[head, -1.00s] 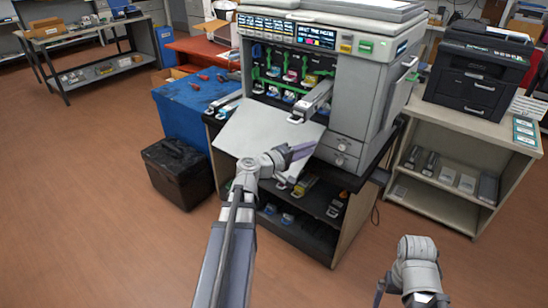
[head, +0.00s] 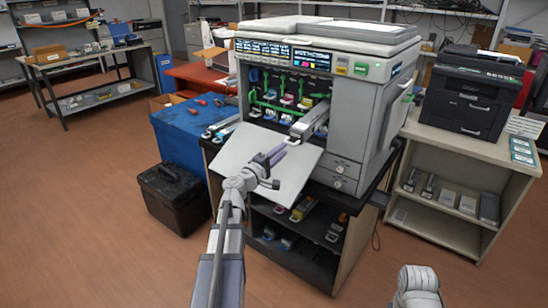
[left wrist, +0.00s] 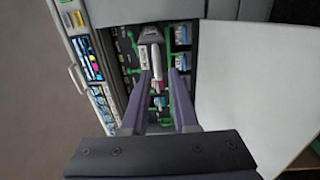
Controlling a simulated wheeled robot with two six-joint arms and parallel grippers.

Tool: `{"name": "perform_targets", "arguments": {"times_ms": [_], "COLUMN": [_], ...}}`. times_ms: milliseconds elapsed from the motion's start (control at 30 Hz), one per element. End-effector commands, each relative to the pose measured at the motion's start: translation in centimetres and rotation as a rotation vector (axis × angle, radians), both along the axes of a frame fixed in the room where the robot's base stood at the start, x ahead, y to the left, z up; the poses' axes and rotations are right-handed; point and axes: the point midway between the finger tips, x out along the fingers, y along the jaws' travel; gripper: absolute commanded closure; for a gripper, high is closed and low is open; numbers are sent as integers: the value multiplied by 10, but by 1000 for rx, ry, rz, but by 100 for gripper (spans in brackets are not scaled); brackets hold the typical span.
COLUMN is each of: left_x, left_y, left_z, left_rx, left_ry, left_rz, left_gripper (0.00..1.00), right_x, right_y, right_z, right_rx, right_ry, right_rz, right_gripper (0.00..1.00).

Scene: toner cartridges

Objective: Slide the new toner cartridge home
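The large office printer (head: 350,115) stands with its front door (head: 268,160) folded down. A long grey toner cartridge (head: 310,121) sticks out of the open bay, past the other slots. In the left wrist view the cartridge (left wrist: 151,52) stands out among green latches, ahead of the fingertips. My left gripper (head: 276,154) is above the folded-down door, short of the cartridge's near end. In the left wrist view its two fingers (left wrist: 161,74) are apart with nothing held between them. Of my right arm only a wrist part shows at the bottom right; its fingers are hidden.
The bay (head: 285,92) holds several coloured cartridges with green levers. A blue crate (head: 180,145) and a black case (head: 172,198) stand left of the printer. A small black printer (head: 468,95) sits on a shelf unit to the right. Open floor lies in front.

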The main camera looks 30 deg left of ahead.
Motion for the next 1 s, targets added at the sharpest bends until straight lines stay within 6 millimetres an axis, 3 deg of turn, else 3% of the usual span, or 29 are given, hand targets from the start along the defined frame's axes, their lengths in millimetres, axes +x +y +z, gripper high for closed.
{"name": "perform_targets", "arguments": {"times_ms": [100, 300, 833, 1000], "left_x": [19, 38, 47, 47], "left_y": [-1, -3, -4, -4], "left_z": [3, 6, 7, 7], "left_rx": [0, 0, 0, 0], "left_ry": [0, 0, 0, 0], "left_rz": [-2, -3, -2, -2], "left_gripper": [72, 72, 72, 90], "right_x": [0, 0, 0, 0], "right_y": [0, 0, 0, 0], "right_z": [3, 6, 7, 7], "right_rx": [0, 0, 0, 0], "right_ry": [0, 0, 0, 0], "right_rz": [0, 0, 0, 0], "right_gripper": [0, 0, 0, 0]}}
